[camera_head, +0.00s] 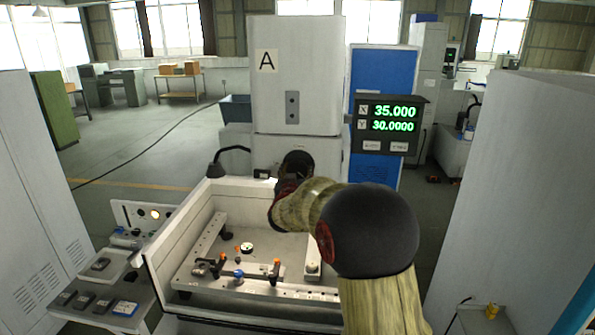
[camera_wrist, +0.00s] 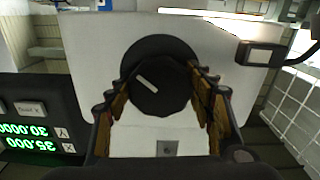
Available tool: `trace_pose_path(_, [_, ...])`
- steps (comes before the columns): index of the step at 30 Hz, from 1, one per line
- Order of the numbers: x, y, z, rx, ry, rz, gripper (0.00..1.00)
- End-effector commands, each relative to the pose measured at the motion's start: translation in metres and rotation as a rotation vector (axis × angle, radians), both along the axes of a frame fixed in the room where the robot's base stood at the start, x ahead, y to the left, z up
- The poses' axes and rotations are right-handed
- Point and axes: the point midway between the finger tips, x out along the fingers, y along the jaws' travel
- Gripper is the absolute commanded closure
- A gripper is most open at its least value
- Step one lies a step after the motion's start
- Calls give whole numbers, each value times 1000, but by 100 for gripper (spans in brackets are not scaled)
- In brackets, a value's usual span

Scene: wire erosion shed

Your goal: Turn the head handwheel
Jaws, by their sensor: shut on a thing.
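The head handwheel (camera_wrist: 158,85) is a dark round knob with a white index mark, on the pale front of the machine head. In the wrist view, my gripper (camera_wrist: 160,95) has one finger on each side of the knob and is shut on it. The mark slants from upper left to lower right in that view. In the head view, the handwheel (camera_head: 297,163) shows only in part, as my gripper (camera_head: 288,184) and arm cover its lower right. The machine head (camera_head: 298,75) carries a letter A.
A readout (camera_head: 388,124) right of the head shows 35.000 and 30.0000. A lamp (camera_head: 216,169) on a bent arm stands left of the handwheel. Below is a worktable (camera_head: 190,240) with clamps and pins. Tall pale cabinets (camera_head: 520,190) flank the machine.

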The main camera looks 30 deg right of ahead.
Motion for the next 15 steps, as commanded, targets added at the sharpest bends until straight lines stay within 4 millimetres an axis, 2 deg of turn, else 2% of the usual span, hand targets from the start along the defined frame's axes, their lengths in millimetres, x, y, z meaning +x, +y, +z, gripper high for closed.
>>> trace_pose_path(15, [0,0,-2,83,-57,0,72])
